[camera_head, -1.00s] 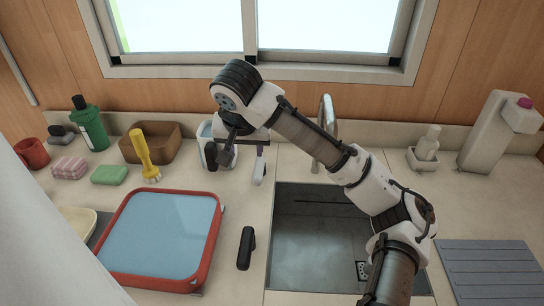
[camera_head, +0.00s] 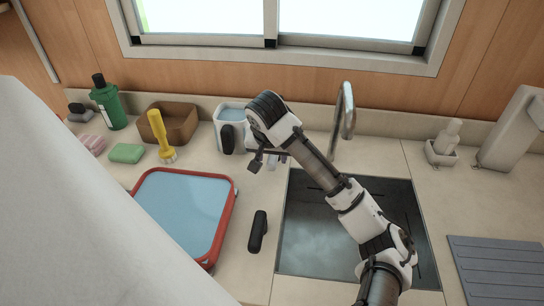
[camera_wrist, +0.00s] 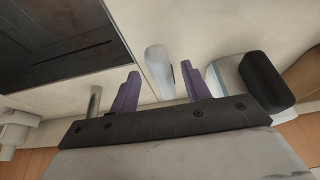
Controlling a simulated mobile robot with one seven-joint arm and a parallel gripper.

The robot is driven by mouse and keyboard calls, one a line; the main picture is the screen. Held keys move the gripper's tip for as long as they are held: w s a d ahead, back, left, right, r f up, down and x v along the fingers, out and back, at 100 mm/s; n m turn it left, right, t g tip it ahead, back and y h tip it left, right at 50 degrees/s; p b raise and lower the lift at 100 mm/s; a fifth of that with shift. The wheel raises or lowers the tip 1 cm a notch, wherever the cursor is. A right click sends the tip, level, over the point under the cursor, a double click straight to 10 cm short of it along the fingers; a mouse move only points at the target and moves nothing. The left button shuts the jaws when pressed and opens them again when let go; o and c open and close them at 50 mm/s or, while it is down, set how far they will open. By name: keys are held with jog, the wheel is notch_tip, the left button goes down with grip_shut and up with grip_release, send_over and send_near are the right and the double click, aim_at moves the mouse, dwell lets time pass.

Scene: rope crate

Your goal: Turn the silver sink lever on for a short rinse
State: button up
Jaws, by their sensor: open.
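The silver sink lever (camera_wrist: 160,72) shows in the wrist view as a pale, rounded bar between the two purple fingers of my gripper (camera_wrist: 160,70). The fingers are open, with a gap on both sides of the lever; I cannot tell its depth relative to the fingertips. In the head view my gripper (camera_head: 268,161) is over the counter by the sink's back left corner, and the lever (camera_head: 272,163) is partly hidden by it. The silver faucet (camera_head: 346,112) stands to the right, behind the sink (camera_head: 318,245). No water is visible from it.
A white container with a black handle (camera_head: 229,136) stands close left of my gripper. A yellow brush (camera_head: 157,130), a brown box (camera_head: 180,122) and a red-rimmed tray (camera_head: 228,215) are further left. A black object (camera_head: 258,231) lies left of the sink.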

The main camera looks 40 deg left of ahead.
jog(key=shift+w+a+f, duration=0.1)
jog(key=shift+w+f, duration=0.1)
jog(key=shift+f, duration=0.35)
grip_shut()
